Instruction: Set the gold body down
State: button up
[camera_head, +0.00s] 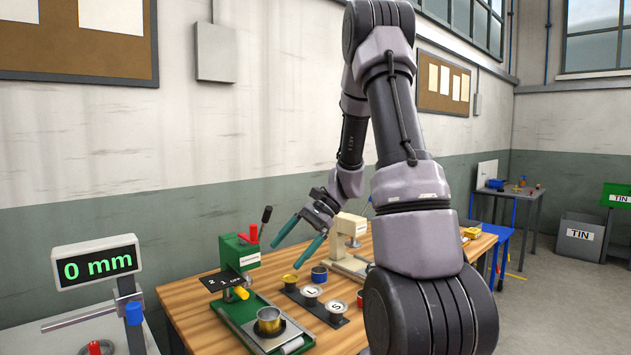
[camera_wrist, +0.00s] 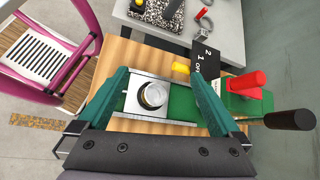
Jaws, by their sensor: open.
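A gold body (camera_head: 269,322), an open round cup, stands upright on the silver plate (camera_head: 283,334) of a green fixture (camera_head: 234,318) at the front of the wooden bench. In the wrist view the body (camera_wrist: 153,96) shows from above on the silver plate (camera_wrist: 132,102), between the lines of my two teal fingers. My gripper (camera_head: 286,258) is open and empty. In the head view it hangs above and behind the body, clear of it.
A green press with a red knob (camera_head: 252,233) and black lever stands behind the fixture. A cream machine (camera_head: 349,225) stands farther back. A gauge (camera_head: 97,262) reads 0 mm.

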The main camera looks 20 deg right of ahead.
jog(key=s+r+n+t+h, duration=0.7)
jog(key=s+r, duration=0.9)
jog(key=r, duration=0.4)
jog(key=shift+n+t, duration=0.5)
